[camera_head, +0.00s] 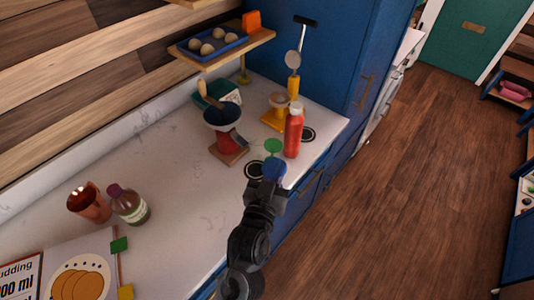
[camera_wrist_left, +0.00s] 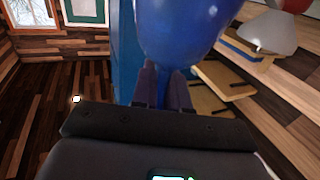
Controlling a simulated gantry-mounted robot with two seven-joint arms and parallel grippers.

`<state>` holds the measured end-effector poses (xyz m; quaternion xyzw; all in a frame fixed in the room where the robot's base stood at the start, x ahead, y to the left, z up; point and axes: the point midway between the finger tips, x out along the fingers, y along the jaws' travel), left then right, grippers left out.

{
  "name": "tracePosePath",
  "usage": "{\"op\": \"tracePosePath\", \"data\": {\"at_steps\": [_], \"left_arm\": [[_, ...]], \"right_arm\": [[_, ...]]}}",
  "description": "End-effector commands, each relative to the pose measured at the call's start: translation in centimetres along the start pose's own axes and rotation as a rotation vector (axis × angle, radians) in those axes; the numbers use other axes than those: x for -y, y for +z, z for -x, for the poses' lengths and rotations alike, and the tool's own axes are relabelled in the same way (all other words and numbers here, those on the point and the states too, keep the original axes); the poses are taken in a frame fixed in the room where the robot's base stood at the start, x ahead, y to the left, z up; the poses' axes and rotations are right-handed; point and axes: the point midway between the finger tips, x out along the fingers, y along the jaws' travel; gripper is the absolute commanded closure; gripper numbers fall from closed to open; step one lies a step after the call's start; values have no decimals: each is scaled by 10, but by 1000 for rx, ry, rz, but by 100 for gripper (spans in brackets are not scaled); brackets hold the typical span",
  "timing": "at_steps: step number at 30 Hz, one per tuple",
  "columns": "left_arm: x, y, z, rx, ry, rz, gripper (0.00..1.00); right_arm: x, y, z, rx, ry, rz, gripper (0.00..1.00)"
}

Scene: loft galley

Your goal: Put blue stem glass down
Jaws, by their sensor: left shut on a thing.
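The blue stem glass (camera_head: 275,169) is at the front edge of the counter in the head view, just beyond my left gripper (camera_head: 268,184). Its blue bowl (camera_wrist_left: 185,30) fills the upper middle of the left wrist view. My left gripper (camera_wrist_left: 165,88) is shut on it, with the fingers at the narrow part beside the bowl. The glass's foot is hidden, and I cannot tell whether it touches anything. My right gripper is in neither view.
A green round thing (camera_head: 272,146), a red bottle (camera_head: 293,135) and a red scale (camera_head: 228,140) with a dark bowl stand close by.

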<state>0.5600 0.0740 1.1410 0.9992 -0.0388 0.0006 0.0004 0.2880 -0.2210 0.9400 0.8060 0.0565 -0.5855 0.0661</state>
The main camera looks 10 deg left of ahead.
Motion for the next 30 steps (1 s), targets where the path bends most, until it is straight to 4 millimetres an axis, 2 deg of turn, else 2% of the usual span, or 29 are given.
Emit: {"op": "tracePosePath", "data": {"at_steps": [9, 15, 24, 30], "left_arm": [[58, 39, -24, 1, -3, -5, 100], [86, 57, -37, 1, -2, -3, 100], [96, 67, -41, 0, -1, 1, 100], [96, 91, -41, 3, -1, 0, 100]], "right_arm": [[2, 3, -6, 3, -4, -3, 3], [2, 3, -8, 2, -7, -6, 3], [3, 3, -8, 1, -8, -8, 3], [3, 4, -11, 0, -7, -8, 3]]}}
